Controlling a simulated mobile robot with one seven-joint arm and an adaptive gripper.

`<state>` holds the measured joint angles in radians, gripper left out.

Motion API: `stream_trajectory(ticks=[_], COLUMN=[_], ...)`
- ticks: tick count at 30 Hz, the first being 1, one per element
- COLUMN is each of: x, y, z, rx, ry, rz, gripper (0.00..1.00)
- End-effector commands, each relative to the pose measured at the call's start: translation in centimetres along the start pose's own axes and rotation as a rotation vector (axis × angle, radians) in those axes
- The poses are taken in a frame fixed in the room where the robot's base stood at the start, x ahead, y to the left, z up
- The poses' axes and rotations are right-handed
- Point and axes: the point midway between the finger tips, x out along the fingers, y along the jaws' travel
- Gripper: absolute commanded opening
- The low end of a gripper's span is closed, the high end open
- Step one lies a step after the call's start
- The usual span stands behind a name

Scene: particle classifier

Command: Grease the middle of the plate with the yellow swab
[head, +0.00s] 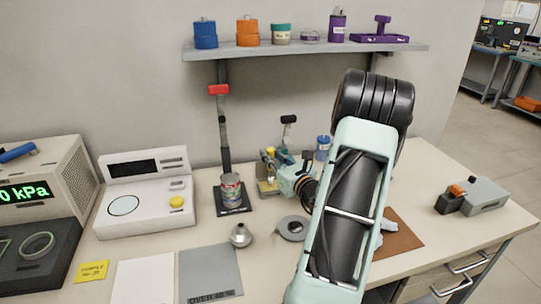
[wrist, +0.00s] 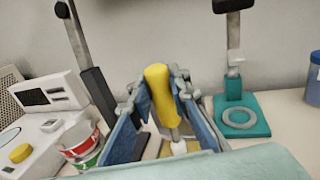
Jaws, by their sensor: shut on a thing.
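My gripper (wrist: 158,92) has its blue-lined fingers closed around the yellow swab (wrist: 158,84). The swab's thick yellow handle stands up between the fingers, with a thin metal shaft and a pale end below it. In the head view my gripper (head: 270,168) is over the back middle of the bench, and my arm partly hides that area. A teal stand with a pale ring on its base (wrist: 240,118) is to the right of the gripper in the wrist view. A grey round disc (head: 292,228) lies in front of the gripper. I cannot tell which of these is the plate.
A red and green can (head: 231,190) sits on a black stand left of the gripper. A silver funnel-like piece (head: 241,235) and a grey mat (head: 210,273) are in front. A white instrument (head: 146,192) stands left. A blue jar (head: 323,147) is behind. A shelf (head: 300,49) hangs above.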

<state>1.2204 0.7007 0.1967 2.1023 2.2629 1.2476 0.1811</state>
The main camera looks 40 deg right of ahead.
Motion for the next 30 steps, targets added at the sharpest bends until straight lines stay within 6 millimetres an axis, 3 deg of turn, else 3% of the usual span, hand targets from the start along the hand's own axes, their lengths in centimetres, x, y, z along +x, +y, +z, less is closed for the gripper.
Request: stream_trajectory(ticks=[30], x=[0.0], y=[0.0], z=[-1.0], rx=[0.000], ry=[0.000], rz=[0.000], gripper=[0.00])
